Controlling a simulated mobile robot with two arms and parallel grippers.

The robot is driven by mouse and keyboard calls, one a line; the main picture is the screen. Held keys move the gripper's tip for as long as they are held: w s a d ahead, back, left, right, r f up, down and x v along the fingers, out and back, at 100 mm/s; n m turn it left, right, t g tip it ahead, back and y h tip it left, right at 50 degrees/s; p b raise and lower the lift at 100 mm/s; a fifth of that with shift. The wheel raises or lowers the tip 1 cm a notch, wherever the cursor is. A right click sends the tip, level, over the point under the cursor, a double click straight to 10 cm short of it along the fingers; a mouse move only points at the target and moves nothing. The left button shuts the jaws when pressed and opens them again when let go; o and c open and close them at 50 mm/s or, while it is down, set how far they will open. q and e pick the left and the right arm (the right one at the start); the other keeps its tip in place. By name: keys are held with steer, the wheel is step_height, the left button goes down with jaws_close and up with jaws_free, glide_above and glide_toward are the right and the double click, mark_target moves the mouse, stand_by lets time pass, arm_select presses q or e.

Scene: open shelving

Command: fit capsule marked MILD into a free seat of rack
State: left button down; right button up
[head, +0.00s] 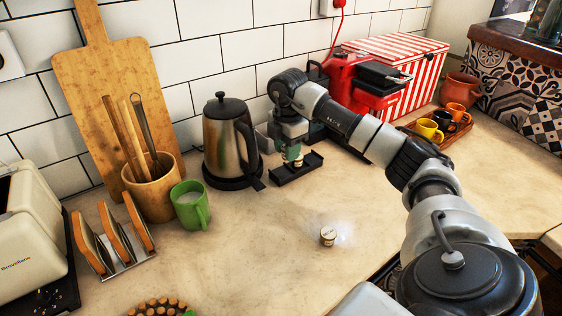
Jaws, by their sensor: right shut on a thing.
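My right gripper (293,150) reaches down over the black rack (284,179) on the counter, beside the kettle. It is shut on a small capsule (298,161), which is at or just above the rack; I cannot tell whether it touches a seat. The marking on this capsule cannot be read. Another small capsule (328,236), with a pale label and a dark print, stands alone on the open counter nearer to me. Its print is too small to read. The gripper hides part of the rack, so its seats are not clear. My left gripper is not in view.
A steel kettle (222,146) stands just left of the rack. A red coffee machine (345,88) and a striped box (412,65) are behind my right arm. A tray of cups (443,134) lies at the right. A green mug (190,206) stands left. The middle counter is mostly clear.

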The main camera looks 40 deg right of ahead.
mark_target(282, 173)
steer(key=shift+w+a+f, duration=0.4)
steer(key=shift+w+a, duration=0.05)
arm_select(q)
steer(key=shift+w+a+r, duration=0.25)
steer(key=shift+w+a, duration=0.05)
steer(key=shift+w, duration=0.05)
arm_select(e)
steer(key=shift+f, duration=2.05)
steer(key=shift+f, duration=0.1)
steer(key=o, duration=0.9)
step_height(282, 173, up, 12)
steer(key=shift+r, duration=0.15)
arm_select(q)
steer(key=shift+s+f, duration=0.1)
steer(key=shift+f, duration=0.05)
